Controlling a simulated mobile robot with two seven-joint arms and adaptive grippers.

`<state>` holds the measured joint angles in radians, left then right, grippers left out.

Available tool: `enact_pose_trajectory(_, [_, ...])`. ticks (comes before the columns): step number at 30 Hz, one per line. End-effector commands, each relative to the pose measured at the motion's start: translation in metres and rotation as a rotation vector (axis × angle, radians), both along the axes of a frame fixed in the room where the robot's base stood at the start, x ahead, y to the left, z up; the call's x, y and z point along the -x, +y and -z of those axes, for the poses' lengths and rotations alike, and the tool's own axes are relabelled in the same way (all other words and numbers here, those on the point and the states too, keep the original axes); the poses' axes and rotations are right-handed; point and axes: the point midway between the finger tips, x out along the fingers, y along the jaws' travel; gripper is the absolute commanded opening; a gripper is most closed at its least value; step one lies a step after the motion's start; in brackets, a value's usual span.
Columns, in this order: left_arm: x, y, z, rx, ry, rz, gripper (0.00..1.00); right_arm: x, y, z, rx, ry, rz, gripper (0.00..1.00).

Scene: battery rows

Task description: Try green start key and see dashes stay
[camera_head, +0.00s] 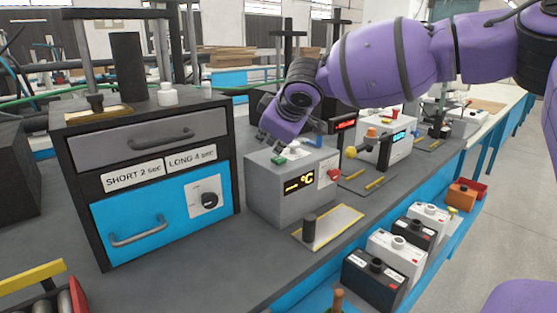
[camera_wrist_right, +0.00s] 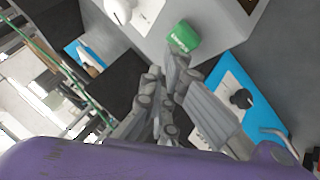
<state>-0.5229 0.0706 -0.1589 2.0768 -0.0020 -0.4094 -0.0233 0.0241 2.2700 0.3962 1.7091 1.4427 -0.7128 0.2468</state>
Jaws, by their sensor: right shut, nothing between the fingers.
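The green start key (camera_head: 278,160) sits on top of a grey box (camera_head: 262,196) on the bench. The box's dark front display (camera_head: 298,182) shows orange characters, with a large "°C" readable and small marks beside it that are hard to read. My right gripper (camera_head: 270,143) is shut and empty just above the key's left end. In the right wrist view the green key (camera_wrist_right: 183,36) lies just past the closed fingertips (camera_wrist_right: 172,66); I cannot tell whether they touch it. My left gripper is not in view.
A red button (camera_head: 333,174) is on the grey box's right front edge. A drawer cabinet (camera_head: 160,205) labelled "SHORT 2 sec" and "LONG 4 sec" stands to the left. Several batteries (camera_head: 397,256) line the lower right. A pale plate (camera_head: 340,222) with a dark post lies in front.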

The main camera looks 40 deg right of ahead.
Motion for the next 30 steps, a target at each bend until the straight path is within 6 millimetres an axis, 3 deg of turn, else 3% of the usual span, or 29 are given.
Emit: enact_pose_trajectory(30, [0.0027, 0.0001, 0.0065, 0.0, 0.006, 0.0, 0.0, 0.0, 0.0, 0.0098, -0.001, 0.0, 0.0, 0.0])
